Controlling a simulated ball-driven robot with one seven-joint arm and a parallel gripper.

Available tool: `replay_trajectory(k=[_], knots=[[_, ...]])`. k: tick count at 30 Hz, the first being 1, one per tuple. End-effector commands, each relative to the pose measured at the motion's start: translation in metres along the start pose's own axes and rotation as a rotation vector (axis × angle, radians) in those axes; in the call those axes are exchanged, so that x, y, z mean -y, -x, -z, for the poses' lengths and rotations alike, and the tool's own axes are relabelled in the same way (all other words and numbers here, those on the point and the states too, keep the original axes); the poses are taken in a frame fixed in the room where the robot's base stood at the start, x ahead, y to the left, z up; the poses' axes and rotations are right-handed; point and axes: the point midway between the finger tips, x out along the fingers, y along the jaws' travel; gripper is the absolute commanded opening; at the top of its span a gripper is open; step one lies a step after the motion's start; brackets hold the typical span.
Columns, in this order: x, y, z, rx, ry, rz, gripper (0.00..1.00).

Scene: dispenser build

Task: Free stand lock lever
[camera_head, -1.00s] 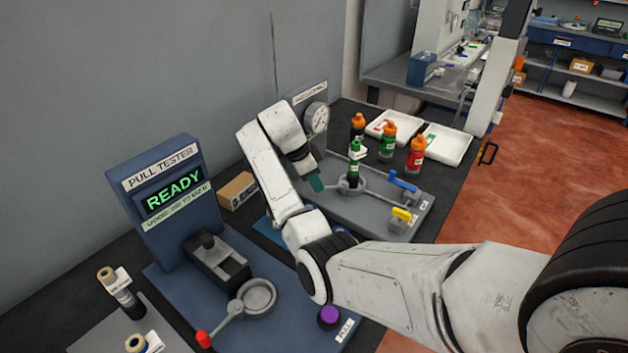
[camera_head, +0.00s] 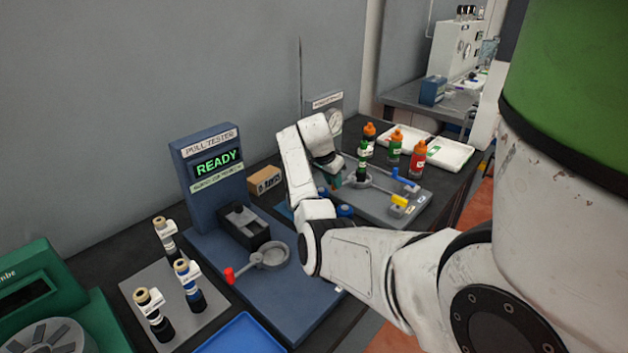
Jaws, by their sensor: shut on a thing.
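The lock lever (camera_head: 349,183) is a thin bar reaching left from the ring. My gripper (camera_head: 335,181), with teal fingertips, is at the lever's outer end, left of the green bottle, and is shut on it. The fingers hide the lever's end. A blue lever (camera_head: 403,180) and a yellow block (camera_head: 400,201) sit on the right of the plate.
Several orange-capped bottles (camera_head: 418,160) stand behind the stand, near white trays (camera_head: 449,152). The pull tester (camera_head: 208,180), reading READY, stands left with its red-handled ring. A cardboard box (camera_head: 264,180) sits between them. Several dark bottles (camera_head: 188,287) and a blue tray (camera_head: 243,337) are in front.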

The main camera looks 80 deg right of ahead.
Motion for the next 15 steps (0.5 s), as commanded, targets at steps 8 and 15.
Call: replay_trajectory(k=[8, 15], knots=[[-0.015, 0.004, 0.002, -0.001, 0.147, 0.061, 0.0], [-0.02, 0.003, 0.001, -0.002, 0.21, 0.087, 0.0]])
